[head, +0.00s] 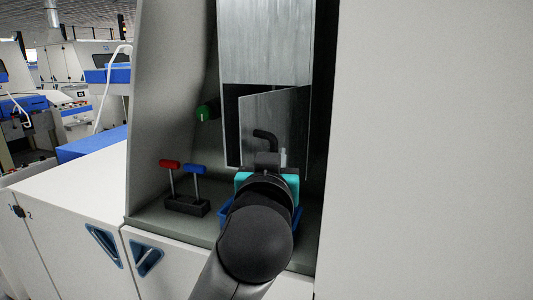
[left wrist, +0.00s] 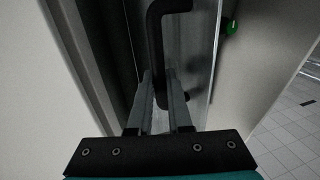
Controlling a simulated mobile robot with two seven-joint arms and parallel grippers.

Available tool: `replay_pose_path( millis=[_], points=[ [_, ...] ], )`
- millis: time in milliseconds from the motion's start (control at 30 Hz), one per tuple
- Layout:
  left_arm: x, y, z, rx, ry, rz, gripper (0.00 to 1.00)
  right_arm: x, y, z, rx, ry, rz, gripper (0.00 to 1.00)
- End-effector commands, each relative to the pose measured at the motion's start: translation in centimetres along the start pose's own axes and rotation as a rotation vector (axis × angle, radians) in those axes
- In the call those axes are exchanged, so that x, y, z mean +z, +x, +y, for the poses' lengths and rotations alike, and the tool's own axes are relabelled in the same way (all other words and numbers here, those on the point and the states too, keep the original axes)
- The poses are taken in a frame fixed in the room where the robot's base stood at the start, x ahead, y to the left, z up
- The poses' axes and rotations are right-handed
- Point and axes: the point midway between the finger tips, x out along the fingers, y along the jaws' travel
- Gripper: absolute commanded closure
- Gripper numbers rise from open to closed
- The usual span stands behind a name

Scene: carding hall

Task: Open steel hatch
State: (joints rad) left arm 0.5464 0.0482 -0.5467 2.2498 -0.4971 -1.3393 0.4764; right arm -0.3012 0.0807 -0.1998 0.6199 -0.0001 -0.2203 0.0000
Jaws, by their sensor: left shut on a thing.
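The steel hatch (head: 285,108) is a grey metal panel in the machine's recess, below a fixed steel panel (head: 265,40). It stands at an angle to that panel, ajar, with dark gaps at its top and left. Its black bent handle (head: 265,135) shows above my left gripper (head: 268,163). In the left wrist view, the handle (left wrist: 154,40) runs down between the fingers of my left gripper (left wrist: 161,85), which is shut on it. The hatch (left wrist: 200,60) is seen nearly edge-on there. My arm hides the hatch's lower part in the head view. My right gripper is not in view.
A green knob (head: 207,112) sits on the recess wall to the left. A red lever (head: 170,164) and a blue lever (head: 195,169) stand on a black base at lower left. A blue tray (head: 227,212) is partly behind my arm. A white wall (head: 430,150) fills the right.

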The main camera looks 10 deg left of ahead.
Motion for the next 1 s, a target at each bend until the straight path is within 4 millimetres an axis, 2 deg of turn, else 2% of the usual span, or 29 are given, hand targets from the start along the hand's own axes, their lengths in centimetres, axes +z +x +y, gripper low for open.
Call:
replay_pose_path(
  millis=[367,400,667,1000],
  points=[
    [-0.16,-0.02,0.17,0.003,0.000,0.005,1.00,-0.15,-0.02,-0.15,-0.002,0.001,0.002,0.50],
    [-0.16,-0.02,0.17,0.003,0.000,0.005,0.82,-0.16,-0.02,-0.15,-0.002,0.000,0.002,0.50],
    [-0.09,-0.02,0.12,0.002,0.000,0.003,0.53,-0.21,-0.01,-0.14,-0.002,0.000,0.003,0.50],
    [-0.03,0.10,0.04,0.000,0.000,0.001,0.53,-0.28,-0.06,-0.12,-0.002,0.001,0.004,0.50]
  ],
)
